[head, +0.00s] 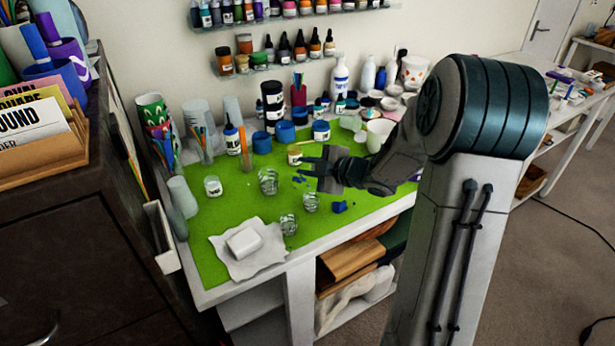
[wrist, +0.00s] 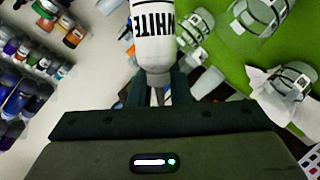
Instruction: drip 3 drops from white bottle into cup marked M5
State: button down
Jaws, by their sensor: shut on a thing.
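My gripper (head: 308,167) reaches over the green mat from the right in the head view. In the wrist view my gripper (wrist: 157,88) is shut on the white bottle (wrist: 153,35), whose dark label reads WHITE. The narrow end of the bottle lies between the fingers; its tip is hidden. I cannot pick out the bottle surely in the head view.
Jars, bottles and blue-lidded tubs (head: 285,131) crowd the mat's back. The green mat (head: 225,215) has bare patches.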

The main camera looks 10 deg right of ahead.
jog(key=shift+w+d+f+n+t+h+b, duration=0.1)
jog(key=shift+f+n+t+h+b, duration=0.4)
jog(key=shift+b, duration=1.8)
jog(key=shift+w+f+n+t+b, duration=0.15)
jog(key=shift+f+n+b, duration=0.7)
jog(key=shift+b, duration=1.45)
notch_tip(320, 180, down, 2)
jog(key=n+t+b, duration=0.1)
jog(key=b, duration=0.5)
jog(key=n+b, duration=0.2)
jog(key=b, duration=0.3)
jog(key=shift+f+t+h+b, duration=0.25)
jog(key=shift+t+h+b, duration=0.05)
jog(key=shift+t+b, duration=0.1)
jog(key=shift+d+r, duration=0.1)
jog(key=shift+r, duration=0.3)
jog(key=shift+f+n, duration=0.1)
jog(key=shift+n, duration=0.15)
jog(key=shift+f+t+b, duration=0.1)
jog(key=shift+t+b, duration=0.15)
jog(key=shift+b, duration=0.8)
jog(key=shift+s+n+b, duration=0.1)
jog(key=shift+n+b, duration=0.4)
jog(key=shift+b, duration=0.5)
jog(key=shift+d+r, duration=0.1)
jog(key=shift+r, duration=0.15)
jog(key=shift+b, duration=0.3)
